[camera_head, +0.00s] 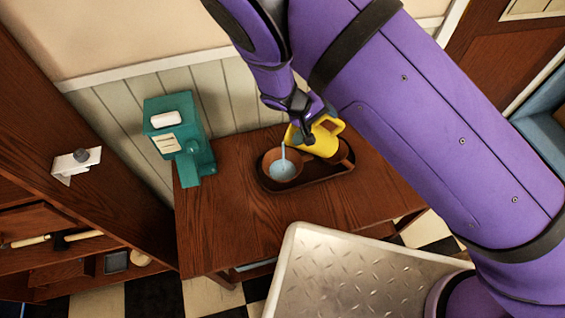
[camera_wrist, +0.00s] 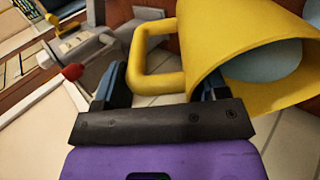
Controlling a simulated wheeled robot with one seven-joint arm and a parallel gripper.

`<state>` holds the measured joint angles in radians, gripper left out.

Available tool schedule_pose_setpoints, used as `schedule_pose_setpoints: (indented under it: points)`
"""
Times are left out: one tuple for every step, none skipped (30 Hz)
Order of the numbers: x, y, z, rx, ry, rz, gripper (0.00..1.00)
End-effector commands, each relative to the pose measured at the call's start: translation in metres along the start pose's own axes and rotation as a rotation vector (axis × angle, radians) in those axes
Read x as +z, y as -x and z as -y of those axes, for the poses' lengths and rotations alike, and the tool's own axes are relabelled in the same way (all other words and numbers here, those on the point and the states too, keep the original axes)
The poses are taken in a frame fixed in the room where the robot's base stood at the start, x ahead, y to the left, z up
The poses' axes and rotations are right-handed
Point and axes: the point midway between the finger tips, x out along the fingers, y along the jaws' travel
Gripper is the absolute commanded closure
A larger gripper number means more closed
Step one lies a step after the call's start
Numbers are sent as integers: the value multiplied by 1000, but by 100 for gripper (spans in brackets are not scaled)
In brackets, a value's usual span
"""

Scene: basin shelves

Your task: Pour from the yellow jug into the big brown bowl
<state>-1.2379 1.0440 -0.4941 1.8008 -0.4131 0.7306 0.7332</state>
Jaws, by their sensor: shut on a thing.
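The yellow jug (camera_head: 324,137) is tilted above the dark tray, its mouth toward the left. A thin pale-blue stream runs down into the brown bowl (camera_head: 268,163), where pale-blue liquid shows. The bowl stands on the left part of the dark oval tray (camera_head: 318,184). My gripper (camera_head: 305,118) is shut on the jug and holds it at the bowl's upper right. In the wrist view the jug (camera_wrist: 235,30) fills the upper right, with pale-blue liquid inside its mouth. Its handle is between the fingers of my gripper (camera_wrist: 155,85).
A teal machine (camera_head: 181,140) stands at the left of the wooden table (camera_head: 220,225). Something brown on the tray's right side is partly hidden by the jug. Open shelves (camera_head: 60,255) stand at the left. The table's front left is clear.

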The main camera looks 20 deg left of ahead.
Motion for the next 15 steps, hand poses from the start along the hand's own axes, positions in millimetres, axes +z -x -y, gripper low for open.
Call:
schedule_pose_setpoints:
  points:
    - [0, 1, 0, 6, 0, -1, 91]
    - [0, 1, 0, 9, 0, -1, 91]
    - [0, 1, 1, 14, 0, -1, 91]
    - [0, 1, 1, 17, 0, -1, 91]
    - [0, 1, 1, 20, 0, -1, 91]
    - [0, 1, 1, 23, 0, -1, 91]
    - [0, 1, 1, 26, 0, 0, 91]
    - [0, 1, 2, 29, 0, 0, 91]
    - [0, 1, 2, 32, 0, 0, 91]
    - [0, 1, 2, 34, 0, 0, 91]
    - [0, 1, 2, 35, 0, 1, 91]
    - [0, 1, 2, 37, 0, 1, 91]
    - [0, 1, 2, 38, 0, 1, 91]
    - [0, 1, 2, 40, 0, 1, 91]
    - [0, 1, 2, 42, 0, 1, 91]
